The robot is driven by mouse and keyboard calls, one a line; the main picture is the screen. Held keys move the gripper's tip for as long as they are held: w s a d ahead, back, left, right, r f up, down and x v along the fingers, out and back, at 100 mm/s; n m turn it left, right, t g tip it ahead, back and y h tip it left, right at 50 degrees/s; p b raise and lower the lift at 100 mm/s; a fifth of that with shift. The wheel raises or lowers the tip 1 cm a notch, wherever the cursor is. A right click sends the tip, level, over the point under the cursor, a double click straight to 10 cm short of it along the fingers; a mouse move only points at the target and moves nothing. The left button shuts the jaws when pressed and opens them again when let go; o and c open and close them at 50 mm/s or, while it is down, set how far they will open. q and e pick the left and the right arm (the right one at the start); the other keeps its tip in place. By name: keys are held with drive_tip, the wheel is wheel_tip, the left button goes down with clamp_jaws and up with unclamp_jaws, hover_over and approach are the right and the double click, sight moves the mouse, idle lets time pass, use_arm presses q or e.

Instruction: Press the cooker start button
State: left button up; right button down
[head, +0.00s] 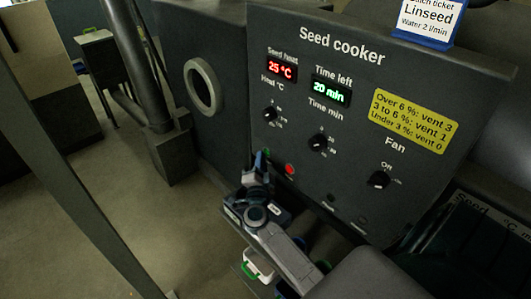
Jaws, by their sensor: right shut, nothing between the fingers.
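The seed cooker panel (345,120) is dark grey and faces me. A small green button (267,152) shows at the panel's lower left, partly hidden by my right gripper. A red button (290,169) is lit-looking just to its right. My right gripper (262,160) is shut and empty, with its tips right by the green button. I cannot tell whether the tips touch it. My left gripper is not in view.
The panel has a red 25 °C display (282,67), a green 20 min display (331,91), a heat knob (269,114), a time knob (318,143) and a fan knob (378,180). A yellow vent label (412,120) sits at right. Open floor (150,240) lies left.

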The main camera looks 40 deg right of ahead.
drive_tip(key=shift+d, duration=0.3)
drive_tip(key=shift+a, duration=0.1)
idle(0.4)
drive_tip(key=shift+a+p, duration=0.35)
drive_tip(key=shift+a, duration=0.4)
drive_tip(key=a, duration=0.5)
drive_tip(key=shift+s, duration=0.25)
idle(0.7)
